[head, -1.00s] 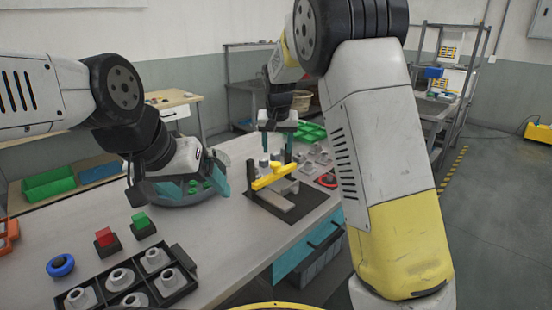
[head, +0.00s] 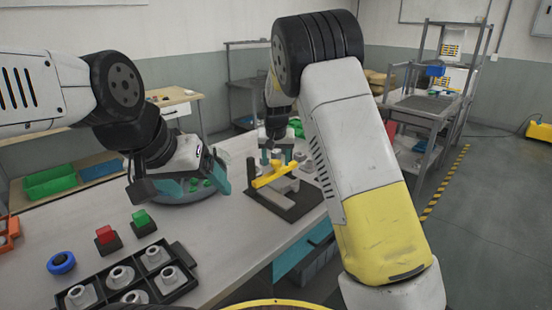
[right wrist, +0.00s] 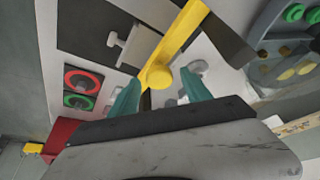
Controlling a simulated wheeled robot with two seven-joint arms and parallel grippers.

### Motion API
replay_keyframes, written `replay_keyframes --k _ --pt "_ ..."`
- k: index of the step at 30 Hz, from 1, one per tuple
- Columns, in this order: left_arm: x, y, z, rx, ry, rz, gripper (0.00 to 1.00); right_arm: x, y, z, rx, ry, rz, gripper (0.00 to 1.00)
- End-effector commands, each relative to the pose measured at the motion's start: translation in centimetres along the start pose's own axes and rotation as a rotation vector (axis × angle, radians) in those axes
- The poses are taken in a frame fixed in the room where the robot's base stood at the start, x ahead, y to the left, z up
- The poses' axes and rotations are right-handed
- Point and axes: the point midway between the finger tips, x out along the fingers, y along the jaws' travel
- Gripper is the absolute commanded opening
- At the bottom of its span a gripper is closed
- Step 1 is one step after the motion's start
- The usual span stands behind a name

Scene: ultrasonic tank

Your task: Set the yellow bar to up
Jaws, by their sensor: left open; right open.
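The yellow bar (head: 271,176) lies roughly level over a grey bracket on a dark base plate (head: 292,207). In the right wrist view the bar (right wrist: 181,32) runs from the top down to a round yellow hub (right wrist: 157,76). My right gripper (head: 277,156) is just behind the bar in the head view. Its fingers (right wrist: 160,98) are open, on either side just below the hub; I cannot tell whether they touch anything. My left gripper (head: 193,187) is open and empty over the round grey tank (head: 180,199), well left of the bar.
A red round control (right wrist: 82,81) is left of my right fingers. Bare tabletop lies between tray and base plate.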

Motion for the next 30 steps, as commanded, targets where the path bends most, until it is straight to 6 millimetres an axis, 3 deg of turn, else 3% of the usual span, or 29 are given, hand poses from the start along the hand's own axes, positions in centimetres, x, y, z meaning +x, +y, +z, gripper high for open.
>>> replay_keyframes --k 1,9,30 --pt "0.00 0.00 0.00 0.000 0.000 0.000 0.80 -0.02 0.00 0.00 0.000 0.000 0.000 0.51" --pt "0.00 0.00 0.00 0.000 0.000 0.000 0.80 -0.03 0.00 0.01 0.000 0.000 0.000 0.00" --pt "0.00 0.00 0.00 0.000 0.000 0.000 0.80 -0.06 -0.02 0.01 0.000 -0.001 0.000 0.00"
